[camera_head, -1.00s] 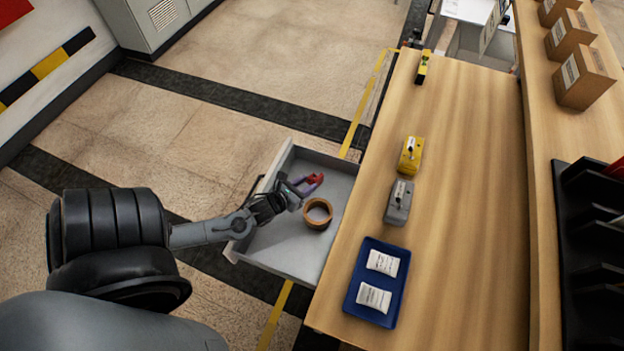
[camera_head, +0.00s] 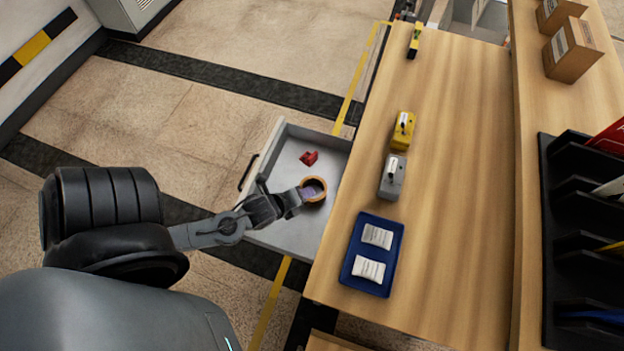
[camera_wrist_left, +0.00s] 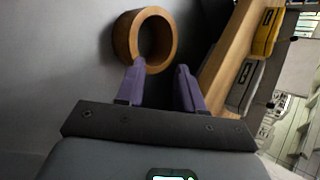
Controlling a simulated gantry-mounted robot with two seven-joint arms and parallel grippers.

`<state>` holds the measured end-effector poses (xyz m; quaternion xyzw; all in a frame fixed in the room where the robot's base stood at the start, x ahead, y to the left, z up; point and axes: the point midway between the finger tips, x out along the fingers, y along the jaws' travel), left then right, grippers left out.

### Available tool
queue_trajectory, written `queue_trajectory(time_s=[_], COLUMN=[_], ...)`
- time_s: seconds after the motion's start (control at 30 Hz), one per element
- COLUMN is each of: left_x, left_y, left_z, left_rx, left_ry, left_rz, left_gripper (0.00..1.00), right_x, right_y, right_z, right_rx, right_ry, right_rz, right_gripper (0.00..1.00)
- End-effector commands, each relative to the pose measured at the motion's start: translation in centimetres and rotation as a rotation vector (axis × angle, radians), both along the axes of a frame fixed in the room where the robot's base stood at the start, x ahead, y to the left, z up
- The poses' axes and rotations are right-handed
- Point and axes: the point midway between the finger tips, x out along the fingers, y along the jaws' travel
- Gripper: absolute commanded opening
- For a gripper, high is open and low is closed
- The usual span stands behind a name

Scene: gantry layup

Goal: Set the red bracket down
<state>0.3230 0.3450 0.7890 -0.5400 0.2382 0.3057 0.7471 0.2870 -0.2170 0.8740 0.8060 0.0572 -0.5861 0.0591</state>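The red bracket (camera_head: 309,158) lies on the floor of the open grey drawer (camera_head: 283,236), near its far end, apart from my gripper. My left gripper (camera_head: 305,192) is over the drawer at a brown ring (camera_head: 322,184). In the left wrist view its two purple fingers (camera_wrist_left: 160,84) are spread with nothing held between them. The ring (camera_wrist_left: 122,38) is just beyond the fingertips, mostly ahead of the left finger; I cannot tell whether they touch. The bracket does not show in the left wrist view. My right gripper is not in view.
The wooden bench (camera_head: 455,180) is beside the drawer. On it are a blue tray (camera_head: 371,255) with two white packets, a grey device (camera_head: 392,177), a yellow device (camera_head: 403,131) and a yellow item (camera_head: 414,42). The middle of the bench is clear.

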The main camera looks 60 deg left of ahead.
Motion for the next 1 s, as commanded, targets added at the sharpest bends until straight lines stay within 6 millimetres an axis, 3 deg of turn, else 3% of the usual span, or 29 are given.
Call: queue_trajectory(time_s=[0.2,0.4,0.7,1.0], left_x=[-0.2,-1.6,-3.3,-3.6], left_y=[-6.4,-10.2,-12.5,-12.7], left_z=[2.7,5.5,8.2,8.5], left_rx=[-0.541,-0.832,-0.988,-1.005], left_ry=[0.093,0.176,0.218,0.221], left_rz=[0.480,0.890,1.252,1.307], left_gripper=[0.37,0.37,0.37,0.37], right_x=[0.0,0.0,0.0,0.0], right_y=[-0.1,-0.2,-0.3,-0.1], right_z=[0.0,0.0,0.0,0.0], right_rx=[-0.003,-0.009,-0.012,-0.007], right_ry=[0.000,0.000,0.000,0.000], right_rz=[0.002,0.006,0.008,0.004], right_gripper=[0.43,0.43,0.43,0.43])
